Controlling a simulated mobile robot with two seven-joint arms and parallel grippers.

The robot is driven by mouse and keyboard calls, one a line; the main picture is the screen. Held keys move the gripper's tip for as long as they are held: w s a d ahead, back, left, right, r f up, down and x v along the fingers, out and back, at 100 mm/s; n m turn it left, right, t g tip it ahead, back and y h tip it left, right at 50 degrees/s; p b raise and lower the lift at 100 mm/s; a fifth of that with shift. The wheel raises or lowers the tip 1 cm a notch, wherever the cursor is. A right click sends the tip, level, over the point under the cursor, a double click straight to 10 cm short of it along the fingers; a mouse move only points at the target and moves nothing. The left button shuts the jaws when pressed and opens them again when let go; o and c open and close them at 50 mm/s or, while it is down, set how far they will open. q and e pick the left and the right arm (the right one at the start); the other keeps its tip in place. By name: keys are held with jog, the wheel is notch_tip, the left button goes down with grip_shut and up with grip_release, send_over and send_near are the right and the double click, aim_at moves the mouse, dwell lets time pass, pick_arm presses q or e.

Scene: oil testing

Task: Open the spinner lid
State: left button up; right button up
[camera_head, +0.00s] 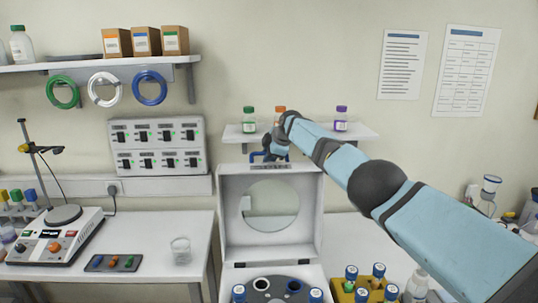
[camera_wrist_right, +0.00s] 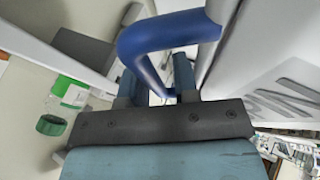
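The spinner, a white box, has its lid (camera_head: 231,211) standing upright, with a round window (camera_head: 270,205) in it. Below the lid, the dark rotor (camera_head: 283,286) is exposed. A blue handle (camera_head: 257,155) is on the lid's top edge; my right arm partly hides it. In the wrist view the handle (camera_wrist_right: 170,32) curves beyond the fingers and one leg runs between them. My right gripper (camera_head: 272,147), also in the wrist view (camera_wrist_right: 156,85), has its fingers close together and looks shut on this handle; the exact contact is partly hidden. My left gripper is not in view.
A wall shelf (camera_head: 362,135) with small capped bottles is just behind the right gripper. A yellow rack (camera_head: 343,294) with blue-capped vials stands right of the spinner. The left bench (camera_head: 160,222) holds a hotplate (camera_head: 58,236), a small tray (camera_head: 112,263) and a beaker (camera_head: 181,250).

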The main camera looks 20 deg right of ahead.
jog(key=shift+w, duration=0.1)
jog(key=shift+r, duration=0.1)
jog(key=shift+s+d+r, duration=0.1)
jog(key=shift+s+r, duration=0.1)
jog(key=shift+r, duration=0.2)
jog(key=b+v, duration=0.3)
jog(key=v, duration=1)
jog(key=shift+f, duration=0.15)
jog(key=shift+s, duration=0.1)
